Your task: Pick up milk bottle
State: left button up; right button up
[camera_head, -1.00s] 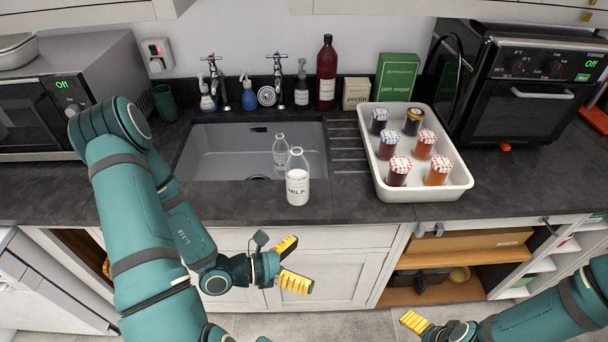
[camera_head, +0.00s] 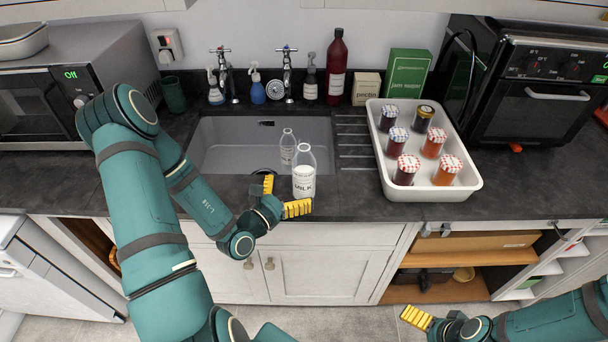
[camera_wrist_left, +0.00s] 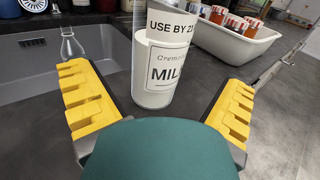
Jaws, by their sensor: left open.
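The milk bottle (camera_head: 304,176) is clear glass with white milk and a printed label. It stands upright on the dark worktop at the sink's front edge. In the left wrist view the bottle (camera_wrist_left: 158,75) stands ahead, between the lines of the fingers, its top cut off. My left gripper (camera_head: 283,197) is open and empty, at the bottle's front left. Its yellow fingers also show in the left wrist view (camera_wrist_left: 160,112), spread wide. My right gripper (camera_head: 417,317) is low at the right, only partly visible.
The sink (camera_head: 225,150) lies behind and left of the bottle. A white tray (camera_head: 440,192) of several jars stands to the right. Taps, soap bottles and a red bottle (camera_head: 336,70) line the back. Worktop between bottle and tray is clear.

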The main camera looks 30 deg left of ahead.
aim_at(305, 176)
pick_arm(q)
jog(key=shift+w+d+r, duration=0.1)
jog(key=shift+w+d, duration=0.05)
jog(key=shift+w, duration=1.25)
jog(key=shift+w+d+r, duration=0.1)
jog(key=shift+w, duration=1.25)
jog(key=c, duration=1.4)
